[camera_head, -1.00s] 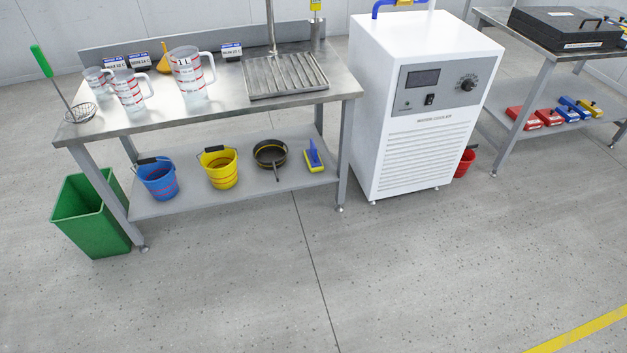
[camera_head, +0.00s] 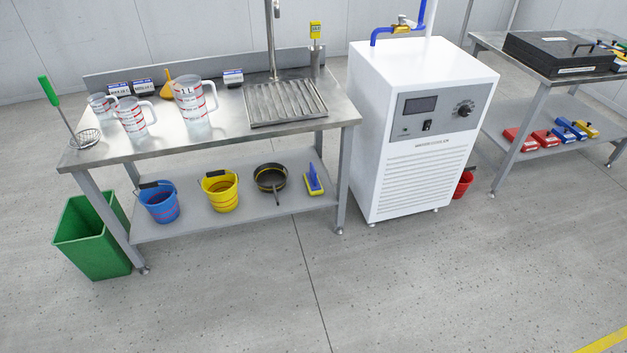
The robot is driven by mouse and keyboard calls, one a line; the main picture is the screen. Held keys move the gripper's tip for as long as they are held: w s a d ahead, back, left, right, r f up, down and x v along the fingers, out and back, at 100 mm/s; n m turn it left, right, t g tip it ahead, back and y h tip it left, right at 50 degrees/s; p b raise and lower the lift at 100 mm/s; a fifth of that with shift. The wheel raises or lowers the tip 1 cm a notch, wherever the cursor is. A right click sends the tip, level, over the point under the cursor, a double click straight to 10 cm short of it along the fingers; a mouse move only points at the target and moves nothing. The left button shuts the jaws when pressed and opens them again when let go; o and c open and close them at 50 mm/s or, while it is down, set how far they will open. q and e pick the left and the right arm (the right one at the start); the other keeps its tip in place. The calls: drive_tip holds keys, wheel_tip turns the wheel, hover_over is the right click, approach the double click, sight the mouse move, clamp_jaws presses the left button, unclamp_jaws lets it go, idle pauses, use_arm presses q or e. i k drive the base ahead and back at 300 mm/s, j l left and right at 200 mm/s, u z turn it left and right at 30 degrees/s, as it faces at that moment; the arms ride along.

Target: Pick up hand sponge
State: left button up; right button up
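A small item with a blue upright handle and a yellow base, which looks like the hand sponge (camera_head: 314,182), rests on the lower shelf (camera_head: 260,214) of the steel table, near its right end. A dark pan (camera_head: 270,180) sits just left of it, apart from it. The item is small in the view, so its exact shape is hard to tell. Neither of my grippers is in view.
Above the shelf, the steel tabletop (camera_head: 225,129) holds measuring jugs (camera_head: 194,102) and a drain grate (camera_head: 285,102). Yellow (camera_head: 221,191) and blue (camera_head: 159,203) buckets share the shelf. A green bin (camera_head: 93,237) stands left, a white cooler (camera_head: 415,175) right. The floor in front is clear.

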sight(312, 179)
drive_tip(key=i+l, duration=0.1)
drive_tip(key=i, duration=0.9)
drive_tip(key=i+l, duration=0.1)
drive_tip(key=i, duration=0.85)
